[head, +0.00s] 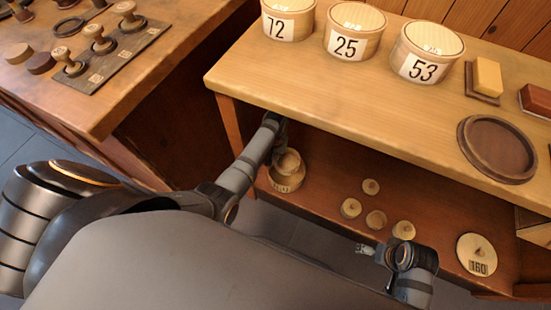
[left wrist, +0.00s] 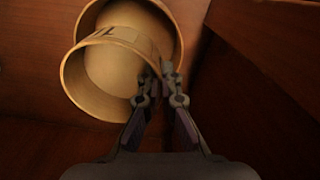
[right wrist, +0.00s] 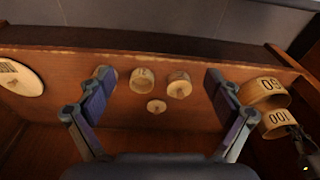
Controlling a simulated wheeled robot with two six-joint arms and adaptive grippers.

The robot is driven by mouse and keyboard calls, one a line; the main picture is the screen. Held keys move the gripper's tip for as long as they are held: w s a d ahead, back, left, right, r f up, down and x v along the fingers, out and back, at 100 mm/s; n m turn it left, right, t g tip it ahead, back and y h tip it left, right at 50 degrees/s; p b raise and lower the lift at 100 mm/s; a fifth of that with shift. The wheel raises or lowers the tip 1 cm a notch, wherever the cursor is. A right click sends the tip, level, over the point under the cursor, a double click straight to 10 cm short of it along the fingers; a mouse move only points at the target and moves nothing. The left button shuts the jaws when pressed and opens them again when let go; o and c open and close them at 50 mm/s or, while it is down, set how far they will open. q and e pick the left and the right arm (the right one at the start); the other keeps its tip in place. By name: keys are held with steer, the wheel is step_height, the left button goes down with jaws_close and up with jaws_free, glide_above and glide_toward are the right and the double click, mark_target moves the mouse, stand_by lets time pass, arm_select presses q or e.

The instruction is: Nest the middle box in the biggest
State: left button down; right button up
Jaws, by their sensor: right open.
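My left gripper (left wrist: 160,80) is closed on the rim of a round pale wooden box, the middle box (left wrist: 108,62), low over the lower shelf. The box shows in the head view (head: 289,160) and in the right wrist view (right wrist: 279,124). The biggest box (head: 285,183) stands on the lower shelf at left, partly hidden by the middle box. It also shows in the left wrist view (left wrist: 172,22) and in the right wrist view (right wrist: 262,93). My right gripper (right wrist: 157,82) is open and empty above the shelf.
Several small round wooden pieces (head: 376,220) and a lid marked 160 (head: 479,254) lie on the lower shelf. The upper shelf (head: 330,85) overhangs, with boxes marked 72, 25 and 53 (head: 427,52) and a dark round tray (head: 497,178).

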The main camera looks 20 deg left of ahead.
arm_select(q)
steer(key=shift+f+b, duration=0.7)
steer(key=shift+f, duration=0.2)
steer(key=shift+f+b, duration=0.4)
arm_select(e)
steer(key=shift+w+a+f+t+y, duration=0.15)
steer(key=shift+a+f+t+y, duration=0.15)
steer(key=shift+a+f+t, duration=0.3)
arm_select(q)
steer(key=shift+r, duration=0.1)
arm_select(e)
steer(key=shift+r, duration=0.3)
arm_select(q)
steer(key=shift+p, duration=0.4)
arm_select(e)
steer(key=shift+r, duration=0.25)
arm_select(q)
steer(key=shift+f, duration=0.45)
arm_select(e)
steer(key=shift+f, duration=0.1)
arm_select(q)
steer(key=shift+f, duration=0.5)
steer(key=c, duration=1.4)
jaws_free()
steer(key=shift+c, duration=0.2)
